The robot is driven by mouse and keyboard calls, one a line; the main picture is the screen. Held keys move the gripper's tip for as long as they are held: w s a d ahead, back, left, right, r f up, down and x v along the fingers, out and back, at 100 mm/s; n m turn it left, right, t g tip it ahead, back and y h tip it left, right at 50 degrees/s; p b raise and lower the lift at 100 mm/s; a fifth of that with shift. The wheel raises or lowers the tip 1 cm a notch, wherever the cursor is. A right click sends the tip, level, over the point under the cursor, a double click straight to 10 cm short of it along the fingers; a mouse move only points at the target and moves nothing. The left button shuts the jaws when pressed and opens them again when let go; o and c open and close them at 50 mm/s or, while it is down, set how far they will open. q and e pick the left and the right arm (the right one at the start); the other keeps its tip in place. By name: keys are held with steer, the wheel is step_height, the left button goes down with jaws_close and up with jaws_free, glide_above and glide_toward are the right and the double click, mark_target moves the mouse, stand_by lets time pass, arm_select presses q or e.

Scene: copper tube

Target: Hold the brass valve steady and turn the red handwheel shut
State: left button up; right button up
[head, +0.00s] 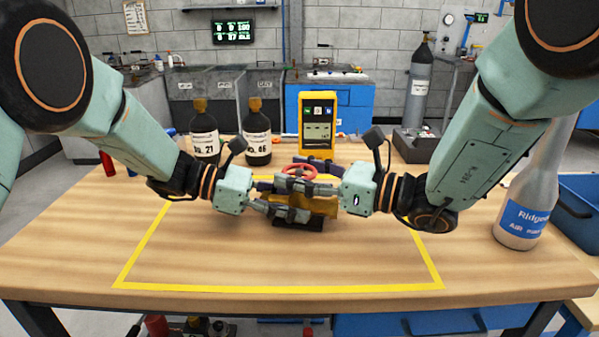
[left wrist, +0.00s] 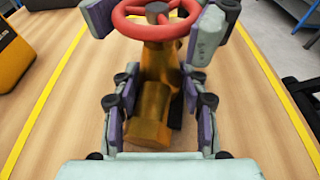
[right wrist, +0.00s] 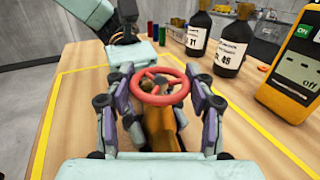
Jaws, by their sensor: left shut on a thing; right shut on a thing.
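The brass valve (head: 325,204) is held just above or at the bench top in the middle of the head view, with the red handwheel (head: 298,167) on its top. My left gripper (head: 290,205) is shut on the valve's body from the left. In the left wrist view its fingers flank the brass body (left wrist: 147,132). My right gripper (head: 302,177) is shut on the handwheel from the right, higher than the left one. In the right wrist view its fingers sit at both sides of the red rim (right wrist: 162,101). Fingers hide part of the valve.
Yellow tape (head: 280,288) outlines a work area on the wooden bench (head: 70,260). Two dark bottles (head: 204,135) (head: 258,135) and a yellow meter (head: 318,125) stand behind. A large bottle (head: 528,200) stands at right. The taped area's front is clear.

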steer(key=shift+m+t+h, duration=0.8)
steer(key=shift+m+t, duration=0.1)
steer(key=shift+t, duration=0.5)
steer(key=o, duration=1.2)
steer(key=v, duration=1)
steer(key=shift+d+r, duration=0.1)
steer(key=shift+d, duration=0.05)
steer(key=shift+v, duration=0.85)
steer(key=shift+s, duration=0.1)
